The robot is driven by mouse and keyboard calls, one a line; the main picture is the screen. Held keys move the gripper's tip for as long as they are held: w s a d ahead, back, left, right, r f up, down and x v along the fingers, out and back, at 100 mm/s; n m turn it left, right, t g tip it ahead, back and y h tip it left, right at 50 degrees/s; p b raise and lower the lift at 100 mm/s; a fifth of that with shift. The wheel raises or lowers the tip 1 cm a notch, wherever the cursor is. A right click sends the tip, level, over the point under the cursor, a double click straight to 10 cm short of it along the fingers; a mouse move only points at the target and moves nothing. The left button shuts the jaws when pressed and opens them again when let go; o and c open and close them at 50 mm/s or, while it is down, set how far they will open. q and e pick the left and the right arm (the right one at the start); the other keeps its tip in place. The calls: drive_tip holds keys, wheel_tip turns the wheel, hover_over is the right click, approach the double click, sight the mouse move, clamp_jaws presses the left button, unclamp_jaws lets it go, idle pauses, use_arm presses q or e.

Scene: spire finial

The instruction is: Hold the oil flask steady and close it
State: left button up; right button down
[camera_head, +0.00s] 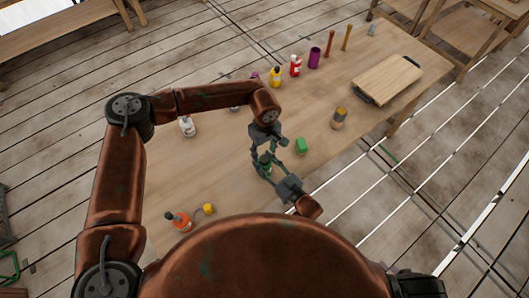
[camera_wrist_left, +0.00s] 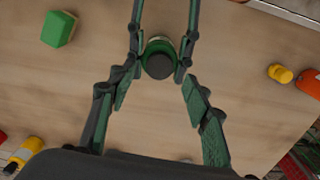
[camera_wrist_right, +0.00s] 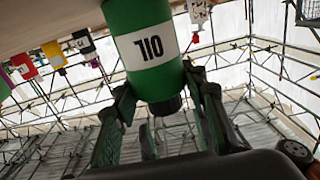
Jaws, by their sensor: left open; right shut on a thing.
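The oil flask (camera_head: 264,160) is green with a white band; its dark neck shows from above in the left wrist view (camera_wrist_left: 160,64). In the right wrist view the flask (camera_wrist_right: 148,42) appears inverted, with its label readable as OIL. My right gripper (camera_head: 276,168) is shut on the flask from the near side. My left gripper (camera_head: 266,140) is open above the flask, its fingers spread and empty. A green faceted piece (camera_head: 301,146) lies on the table to the flask's right, apart from both grippers; it also shows in the left wrist view (camera_wrist_left: 60,28).

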use_arm(q)
drive_tip(key=shift+c, duration=0.4)
drive_tip(key=n, duration=0.4)
drive_tip(key=shift+d+r, duration=0.1)
drive_tip(key=shift+r, duration=0.15)
drive_tip(key=n, duration=0.6)
drive_tip(key=shift+r, duration=0.35)
drive_tip(key=n, duration=0.4)
drive_tip(key=shift+r, duration=0.2)
drive_tip(key=n, duration=0.6)
drive_tip(key=shift+r, duration=0.25)
drive_tip(key=n, duration=0.6)
drive_tip(key=shift+r, duration=0.35)
drive_tip(key=n, duration=0.4)
drive_tip(key=shift+r, duration=0.2)
drive_tip(key=n, duration=0.6)
drive_tip(key=shift+r, duration=0.3)
drive_tip(key=n, duration=0.5)
drive_tip(key=shift+r, duration=0.25)
